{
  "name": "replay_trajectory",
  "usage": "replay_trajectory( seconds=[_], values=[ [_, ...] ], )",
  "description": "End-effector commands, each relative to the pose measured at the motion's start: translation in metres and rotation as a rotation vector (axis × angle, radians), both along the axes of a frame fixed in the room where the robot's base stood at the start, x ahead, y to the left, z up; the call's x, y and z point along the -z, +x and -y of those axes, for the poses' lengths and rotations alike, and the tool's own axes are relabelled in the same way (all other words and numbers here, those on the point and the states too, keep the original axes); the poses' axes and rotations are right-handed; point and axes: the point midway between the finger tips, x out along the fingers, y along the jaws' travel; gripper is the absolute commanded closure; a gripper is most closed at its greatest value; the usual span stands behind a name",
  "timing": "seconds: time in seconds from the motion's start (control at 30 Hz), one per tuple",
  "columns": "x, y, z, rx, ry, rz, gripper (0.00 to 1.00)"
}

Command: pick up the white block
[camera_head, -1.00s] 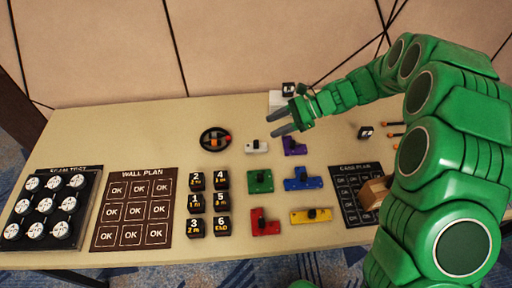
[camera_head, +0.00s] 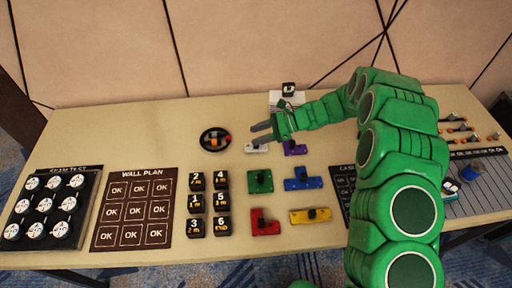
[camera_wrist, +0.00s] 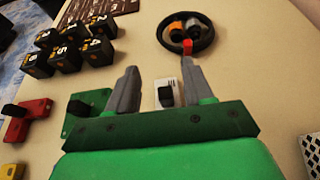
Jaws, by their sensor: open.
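The white block (camera_head: 257,148) lies on the table and has a black knob on top. In the head view my gripper (camera_head: 262,132) is above it and partly covers it. In the wrist view the white block (camera_wrist: 168,92) shows between the two grey fingers of my gripper (camera_wrist: 158,88), beyond the fingertips' base and nearer the right finger. The fingers are spread apart with nothing held. Whether they are level with the block cannot be told.
A black round tray (camera_head: 214,139) is just left of the block. A purple block (camera_head: 295,148) lies close on its right. Green (camera_head: 260,181), blue (camera_head: 302,179), red (camera_head: 265,222) and yellow (camera_head: 310,216) blocks lie nearer. Several black numbered cubes (camera_head: 221,202) stand left of them.

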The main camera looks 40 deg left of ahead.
Motion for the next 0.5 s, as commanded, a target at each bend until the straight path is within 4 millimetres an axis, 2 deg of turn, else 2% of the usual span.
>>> replay_trajectory(
  seconds=[0.27, 0.5],
  values=[
    [0.012, 0.000, 0.000, -0.001, 0.001, 0.001, 0.49],
    [0.037, 0.000, 0.000, 0.000, 0.000, 0.001, 0.49]
  ],
)
